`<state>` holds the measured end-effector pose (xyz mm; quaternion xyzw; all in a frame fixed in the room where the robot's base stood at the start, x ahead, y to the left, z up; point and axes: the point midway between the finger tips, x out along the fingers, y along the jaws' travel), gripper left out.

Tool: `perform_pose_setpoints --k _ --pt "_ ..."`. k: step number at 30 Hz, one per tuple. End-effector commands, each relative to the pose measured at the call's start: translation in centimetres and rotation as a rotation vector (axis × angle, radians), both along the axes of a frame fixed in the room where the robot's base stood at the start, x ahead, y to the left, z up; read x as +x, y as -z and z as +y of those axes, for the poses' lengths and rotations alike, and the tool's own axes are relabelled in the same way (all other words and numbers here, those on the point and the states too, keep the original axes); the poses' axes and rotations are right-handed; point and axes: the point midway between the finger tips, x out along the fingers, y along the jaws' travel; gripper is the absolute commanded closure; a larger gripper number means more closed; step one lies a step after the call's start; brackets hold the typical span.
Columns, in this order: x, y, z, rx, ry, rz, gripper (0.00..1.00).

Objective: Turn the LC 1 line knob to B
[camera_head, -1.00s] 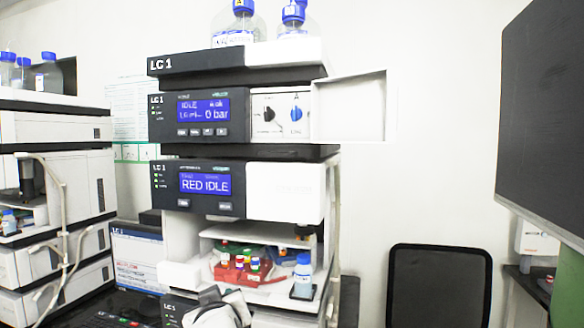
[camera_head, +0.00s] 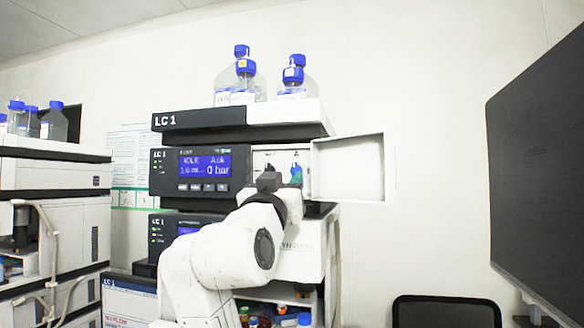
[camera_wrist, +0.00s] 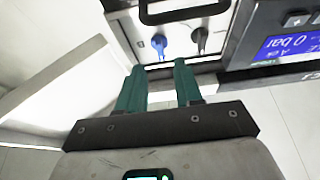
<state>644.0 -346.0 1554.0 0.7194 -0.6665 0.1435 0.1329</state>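The LC 1 stack (camera_head: 240,118) has a small panel with two knobs. The blue knob (camera_head: 296,171), under a letter A, is partly covered by my gripper in the head view; it also shows in the wrist view (camera_wrist: 159,43). A black knob (camera_wrist: 200,38) sits beside it. My gripper (camera_wrist: 160,75) is open and empty, its two teal fingers apart and pointing at the panel, short of the knobs. The blue knob lies roughly ahead of the gap, the black knob ahead of the right finger in the wrist view. The fingers are hard to make out in the head view.
An open white door (camera_head: 350,168) stands to the right of the knobs. Blue-capped bottles (camera_head: 240,80) stand on top. A blue display reading 0 bar (camera_head: 205,165) is left of the panel. A large dark monitor (camera_head: 535,170) is at the far right.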

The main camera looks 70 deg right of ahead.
Motion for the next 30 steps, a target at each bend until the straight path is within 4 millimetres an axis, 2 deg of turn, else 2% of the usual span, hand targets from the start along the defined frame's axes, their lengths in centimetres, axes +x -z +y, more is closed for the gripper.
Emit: perform_pose_setpoints --k 3,9,22,30 --pt "0.1 -1.1 -2.1 0.002 0.004 0.002 0.65" --pt "0.4 -1.9 -4.3 0.002 0.001 0.002 0.65" --pt "0.5 -2.0 -5.1 0.001 -0.002 0.000 0.65" --pt "0.5 -2.0 -5.1 0.002 -0.002 0.000 0.91"
